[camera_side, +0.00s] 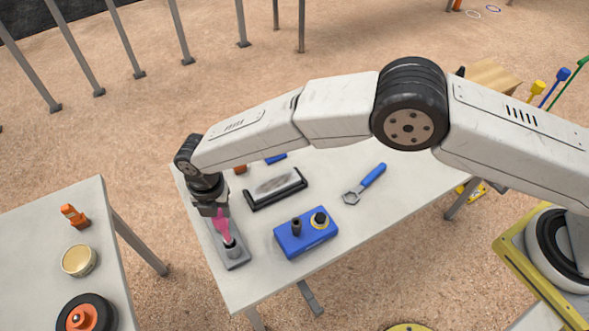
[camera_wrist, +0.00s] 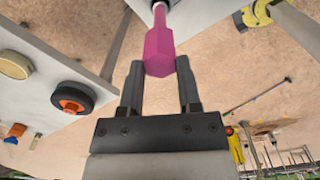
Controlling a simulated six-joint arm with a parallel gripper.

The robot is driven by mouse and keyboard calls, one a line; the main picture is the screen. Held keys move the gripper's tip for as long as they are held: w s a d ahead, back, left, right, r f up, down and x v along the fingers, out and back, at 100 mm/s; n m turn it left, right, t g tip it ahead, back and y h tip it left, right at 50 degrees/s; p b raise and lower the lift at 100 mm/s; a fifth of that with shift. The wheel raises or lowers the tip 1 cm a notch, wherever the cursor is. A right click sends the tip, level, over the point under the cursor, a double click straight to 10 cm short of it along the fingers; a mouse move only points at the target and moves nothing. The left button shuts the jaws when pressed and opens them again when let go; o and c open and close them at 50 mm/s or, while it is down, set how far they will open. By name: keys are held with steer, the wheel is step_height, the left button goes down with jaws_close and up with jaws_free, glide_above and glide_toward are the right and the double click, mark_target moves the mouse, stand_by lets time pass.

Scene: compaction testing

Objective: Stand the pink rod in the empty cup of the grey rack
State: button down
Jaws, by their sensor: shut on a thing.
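The pink rod (camera_side: 222,226) is between the fingers of my gripper (camera_side: 214,210), which is shut on its upper part. The rod points down, leaning slightly in the side view. Its lower end meets a cup (camera_side: 232,249) on the grey rack (camera_side: 236,264); I cannot tell how deep it sits. The rack lies near the table's left edge, and its far part is hidden behind my gripper. In the wrist view the rod (camera_wrist: 159,52) shows between the two fingertips (camera_wrist: 160,75), with its far end near the top edge.
A blue block (camera_side: 293,243) with a dark peg and a knob stands right of the rack. A black-edged tray (camera_side: 262,201) lies behind it. A blue-handled wrench (camera_side: 372,176) lies farther right. A separate table (camera_side: 105,235) stands at the left across a gap.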

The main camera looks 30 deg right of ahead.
steer(key=shift+f, duration=1.95)
steer(key=shift+c, duration=1.5)
jaws_free()
step_height(320, 180, up, 12)
steer(key=shift+r, duration=0.15)
